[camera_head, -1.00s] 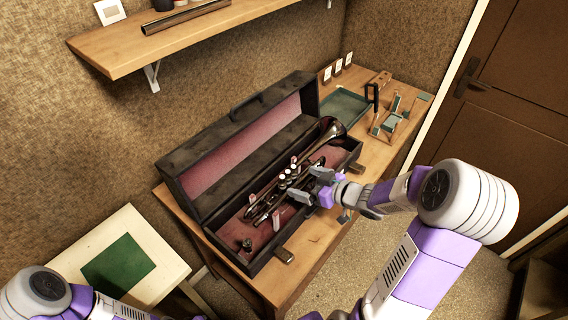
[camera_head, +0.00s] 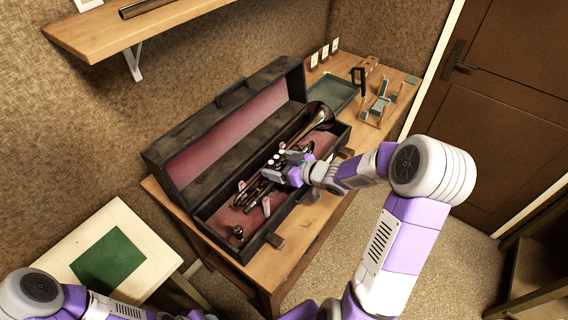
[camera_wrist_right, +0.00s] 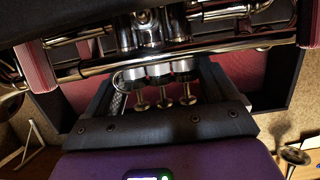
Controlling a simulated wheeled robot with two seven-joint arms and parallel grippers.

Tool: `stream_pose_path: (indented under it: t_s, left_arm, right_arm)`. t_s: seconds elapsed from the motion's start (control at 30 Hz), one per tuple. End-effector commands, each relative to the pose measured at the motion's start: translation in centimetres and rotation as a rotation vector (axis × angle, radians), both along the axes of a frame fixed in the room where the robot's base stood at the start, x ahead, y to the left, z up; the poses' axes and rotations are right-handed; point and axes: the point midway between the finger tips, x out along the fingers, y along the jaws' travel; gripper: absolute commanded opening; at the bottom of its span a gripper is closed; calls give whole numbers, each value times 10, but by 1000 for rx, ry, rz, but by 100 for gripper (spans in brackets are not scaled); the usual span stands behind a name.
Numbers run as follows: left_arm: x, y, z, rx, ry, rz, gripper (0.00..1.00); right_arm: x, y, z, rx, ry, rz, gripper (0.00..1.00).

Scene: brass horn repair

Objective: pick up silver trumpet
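The silver trumpet (camera_head: 309,124) lies in the open dark case, its bell toward the far right end. It looks dark and shiny, with pale-capped valves. My right gripper (camera_head: 275,169) is at its valve section, over the case's front wall. In the right wrist view, the valve casings and pistons (camera_wrist_right: 158,80) sit between the two fingers of my right gripper (camera_wrist_right: 160,92), with tubing across beyond them. The fingers are apart, on either side of the valves; firm contact does not show. My left arm shows at the lower left, but its fingers are out of view.
The case (camera_head: 215,125) stands on a wooden bench (camera_head: 300,222), lid open toward the wall. A small mouthpiece-like piece (camera_head: 237,231) lies at its near end. A green tray (camera_head: 333,94) and small fixtures (camera_head: 382,104) lie beyond. A side table (camera_head: 140,232) stands left; a shelf (camera_head: 110,30) hangs above.

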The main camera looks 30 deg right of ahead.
Motion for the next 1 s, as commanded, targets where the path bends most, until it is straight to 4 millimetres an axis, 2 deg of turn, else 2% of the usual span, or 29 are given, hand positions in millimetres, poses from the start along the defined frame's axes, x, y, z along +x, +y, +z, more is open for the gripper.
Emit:
stream_pose_path:
  t_s: [0.03, 0.27, 0.57, 0.67, 1.0]
  left_arm:
    - [0, 0, 0, 0, 0, 0, 45]
    - [0, 0, 0, 0, 0, 0, 45]
    - [0, 0, 3, 0, 0, 0, 45]
    - [0, 0, 8, 0, 0, 0, 45]
    - [0, 0, 34, 0, 0, 0, 45]
  right_arm:
    - [0, 0, 0, 0, 0, 0, 69]
    - [0, 0, 0, 0, 0, 0, 35]
    - [1, 0, 8, -3, -8, 2, 34]
    - [1, 0, 21, -4, -9, 2, 34]
    - [1, 0, 84, -5, -9, 2, 34]
